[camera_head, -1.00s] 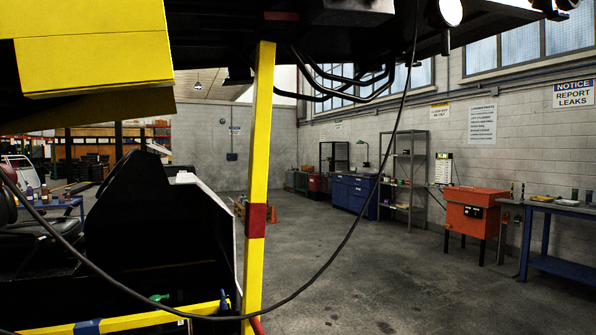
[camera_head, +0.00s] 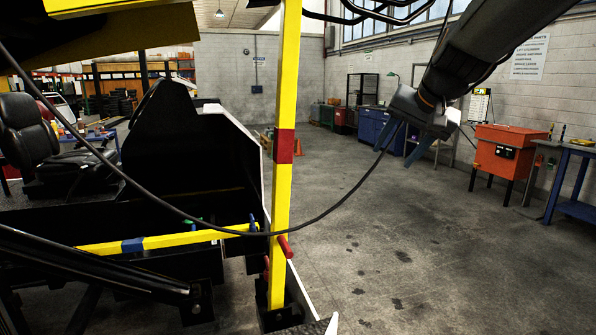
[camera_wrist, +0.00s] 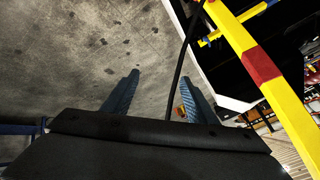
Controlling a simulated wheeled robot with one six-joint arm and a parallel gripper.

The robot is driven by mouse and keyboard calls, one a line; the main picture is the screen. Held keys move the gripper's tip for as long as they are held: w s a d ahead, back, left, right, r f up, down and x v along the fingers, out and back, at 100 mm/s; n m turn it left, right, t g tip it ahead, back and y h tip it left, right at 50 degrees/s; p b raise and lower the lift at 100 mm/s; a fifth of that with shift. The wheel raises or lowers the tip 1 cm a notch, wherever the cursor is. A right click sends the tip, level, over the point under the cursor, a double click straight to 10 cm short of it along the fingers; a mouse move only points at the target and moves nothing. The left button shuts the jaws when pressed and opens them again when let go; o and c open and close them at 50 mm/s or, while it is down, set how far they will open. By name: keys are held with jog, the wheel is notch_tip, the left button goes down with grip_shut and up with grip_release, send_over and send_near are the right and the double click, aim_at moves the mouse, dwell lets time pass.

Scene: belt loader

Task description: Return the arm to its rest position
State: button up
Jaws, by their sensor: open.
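My arm (camera_head: 480,50) reaches in from the upper right of the head view. My gripper (camera_head: 393,158) hangs at its end with two blue fingers spread apart and nothing held between them. In the wrist view my gripper (camera_wrist: 160,76) also shows open, its fingers over the grey floor. A thin black cable (camera_head: 340,203) hangs in a long loop and passes by the gripper in the head view. In the wrist view the cable (camera_wrist: 180,60) runs between the fingers' lines of sight; whether it touches them I cannot tell.
A yellow post (camera_head: 282,110) with a red band stands left of my gripper. The loader's black seat (camera_head: 25,130) and a yellow rail (camera_head: 165,241) are at left. An orange cabinet (camera_head: 505,150) and blue bench (camera_head: 575,185) line the right wall. The middle floor is clear.

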jog(key=s+a+f+n+g+h, duration=0.1)
jog(key=s+f+n+g, duration=0.1)
jog(key=s+f, duration=1)
jog(key=s+a+f+n+g, duration=0.2)
jog(key=s+f, duration=1)
jog(key=f, duration=0.6)
jog(key=n+g, duration=0.1)
jog(key=g, duration=0.1)
jog(key=shift+s+f+g+h, duration=0.15)
jog(key=shift+s+g+h, duration=0.15)
jog(key=shift+h, duration=0.1)
